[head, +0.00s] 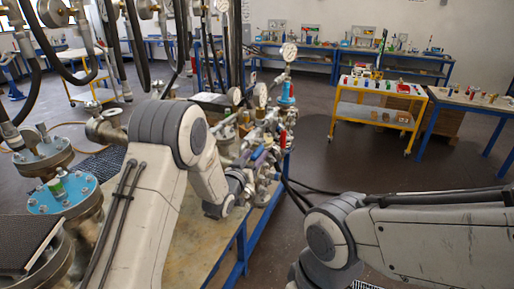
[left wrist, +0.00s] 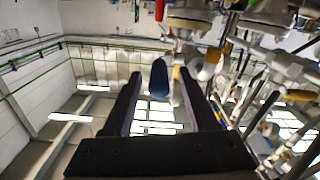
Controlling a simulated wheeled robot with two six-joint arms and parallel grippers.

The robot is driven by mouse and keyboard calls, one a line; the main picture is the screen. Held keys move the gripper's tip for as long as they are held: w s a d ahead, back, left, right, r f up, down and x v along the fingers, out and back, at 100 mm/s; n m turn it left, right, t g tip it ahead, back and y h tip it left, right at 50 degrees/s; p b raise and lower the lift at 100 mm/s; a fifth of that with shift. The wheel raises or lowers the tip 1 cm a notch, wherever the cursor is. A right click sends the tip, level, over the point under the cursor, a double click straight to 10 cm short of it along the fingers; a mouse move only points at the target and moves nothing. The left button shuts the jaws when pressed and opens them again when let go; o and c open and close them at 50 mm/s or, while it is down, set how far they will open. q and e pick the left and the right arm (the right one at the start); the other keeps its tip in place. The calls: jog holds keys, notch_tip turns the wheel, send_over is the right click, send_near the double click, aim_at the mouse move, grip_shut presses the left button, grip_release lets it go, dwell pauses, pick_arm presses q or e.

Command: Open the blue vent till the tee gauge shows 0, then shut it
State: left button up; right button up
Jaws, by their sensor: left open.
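My left gripper (left wrist: 160,76) is open in the left wrist view, with one dark finger on each side of a blue handle (left wrist: 158,80), seemingly the vent's. The handle shows between the fingertips with gaps on both sides; I cannot tell its depth. In the head view my left arm reaches the crowded valve bench, and its wrist and the pipework hide the fingers. A round white-faced gauge (head: 289,52) stands at the top of the bench's far end, perhaps the tee gauge; its reading is too small to tell. My right arm shows at the lower right, its gripper out of view.
Pipes and valves with coloured handles crowd around my left gripper; a red handle (left wrist: 160,10) shows nearby. Flanged vessels (head: 66,196) and hanging hoses stand at the left. A yellow cart (head: 372,118) stands at the right, with open floor before it.

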pick_arm(q)
jog(key=shift+p+x, duration=0.35)
jog(key=shift+x, duration=1.05)
jog(key=shift+c, duration=0.3)
grip_shut()
jog(key=shift+a, duration=0.1)
